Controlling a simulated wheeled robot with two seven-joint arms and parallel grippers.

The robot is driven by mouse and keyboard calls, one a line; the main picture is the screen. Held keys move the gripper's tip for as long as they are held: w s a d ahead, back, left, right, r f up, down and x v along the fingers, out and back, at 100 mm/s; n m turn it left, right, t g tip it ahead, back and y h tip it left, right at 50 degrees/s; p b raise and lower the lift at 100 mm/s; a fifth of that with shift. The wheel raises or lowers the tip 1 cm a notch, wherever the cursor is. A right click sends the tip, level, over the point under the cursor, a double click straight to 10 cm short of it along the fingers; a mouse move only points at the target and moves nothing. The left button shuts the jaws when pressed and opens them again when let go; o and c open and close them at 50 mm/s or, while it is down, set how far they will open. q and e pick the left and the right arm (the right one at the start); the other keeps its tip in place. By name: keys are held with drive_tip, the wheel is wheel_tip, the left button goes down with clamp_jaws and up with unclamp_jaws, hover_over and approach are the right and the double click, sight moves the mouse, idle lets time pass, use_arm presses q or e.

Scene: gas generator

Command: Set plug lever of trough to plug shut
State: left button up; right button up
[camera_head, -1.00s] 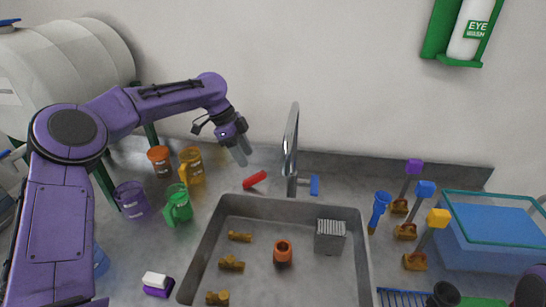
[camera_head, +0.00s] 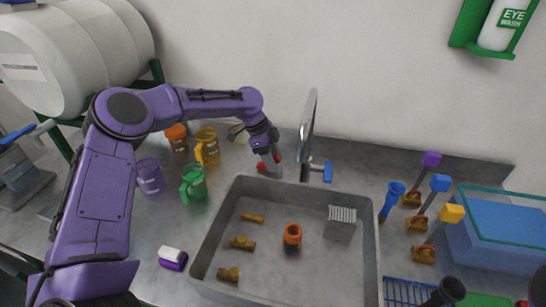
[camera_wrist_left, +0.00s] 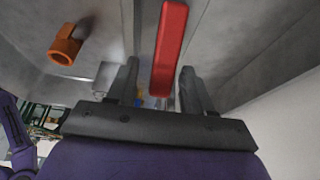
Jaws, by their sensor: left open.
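The red lever (camera_head: 262,169) sits behind the sink-like trough (camera_head: 232,198), to the left of the faucet. I take it for the plug lever. My left gripper (camera_head: 269,163) is at the lever and hides part of it in the head view. In the left wrist view the red lever (camera_wrist_left: 169,50) runs lengthwise, lined up with the gap between the two dark fingers of the left gripper (camera_wrist_left: 158,88). The fingers are open, with space on both sides of the lever. I cannot tell whether they touch it. My right gripper is not in view.
A faucet (camera_head: 308,125) with a blue handle (camera_head: 328,172) stands close right of the lever. The trough holds brass fittings (camera_head: 242,242), an orange fitting (camera_head: 292,236) and a grey finned block (camera_head: 341,224). Cups (camera_head: 207,146) stand left. Colored-handled tools (camera_head: 422,205) stand right.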

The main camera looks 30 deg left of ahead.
use_arm(q)
drive_tip(key=shift+w+f, duration=0.1)
clamp_jaws()
